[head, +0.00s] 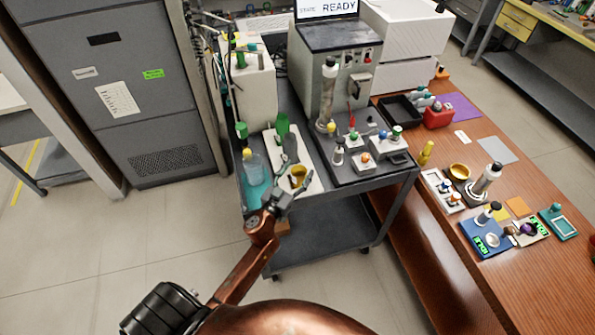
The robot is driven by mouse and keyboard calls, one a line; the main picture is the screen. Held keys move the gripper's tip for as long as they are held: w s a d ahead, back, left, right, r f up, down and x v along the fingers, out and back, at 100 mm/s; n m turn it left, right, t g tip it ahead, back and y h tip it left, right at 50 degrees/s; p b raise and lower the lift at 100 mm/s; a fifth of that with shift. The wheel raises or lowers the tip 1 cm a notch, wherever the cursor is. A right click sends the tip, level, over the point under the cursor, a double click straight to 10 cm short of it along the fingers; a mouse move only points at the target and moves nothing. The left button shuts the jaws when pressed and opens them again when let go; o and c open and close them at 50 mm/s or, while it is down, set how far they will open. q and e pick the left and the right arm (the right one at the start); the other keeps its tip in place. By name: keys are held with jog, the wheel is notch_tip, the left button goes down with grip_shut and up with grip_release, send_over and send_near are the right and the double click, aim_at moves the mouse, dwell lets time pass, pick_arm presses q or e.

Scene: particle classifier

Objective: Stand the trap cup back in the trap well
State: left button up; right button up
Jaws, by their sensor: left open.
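My left gripper (283,195) is open at the front edge of the grey cart, its fingers close to the near end of a white tray. A yellow round cup-like piece (298,173) sits on that tray, just beyond the fingers and apparently not held. I cannot tell for sure whether it is the trap cup. The grey instrument (340,85) stands behind on the cart, with a clear upright cylinder (326,112) at its front left. The trap well cannot be made out at this size. My right gripper is out of view.
The white tray (312,187) also bears a green-topped tool (284,132). A bottle with teal liquid (256,175) stands close left of it. A dark platform with small knobbed blocks (364,162) lies to the right. The wooden table (425,185) holds several small devices.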

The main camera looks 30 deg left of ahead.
pick_arm(q)
jog(key=shift+w, duration=0.15)
jog(key=s, duration=0.5)
jog(key=shift+s+d, duration=0.15)
jog(key=shift+d, duration=0.1)
jog(key=s, duration=0.5)
jog(key=shift+s+d+p, duration=0.25)
jog(key=shift+s+p, duration=0.1)
jog(key=shift+s, duration=0.55)
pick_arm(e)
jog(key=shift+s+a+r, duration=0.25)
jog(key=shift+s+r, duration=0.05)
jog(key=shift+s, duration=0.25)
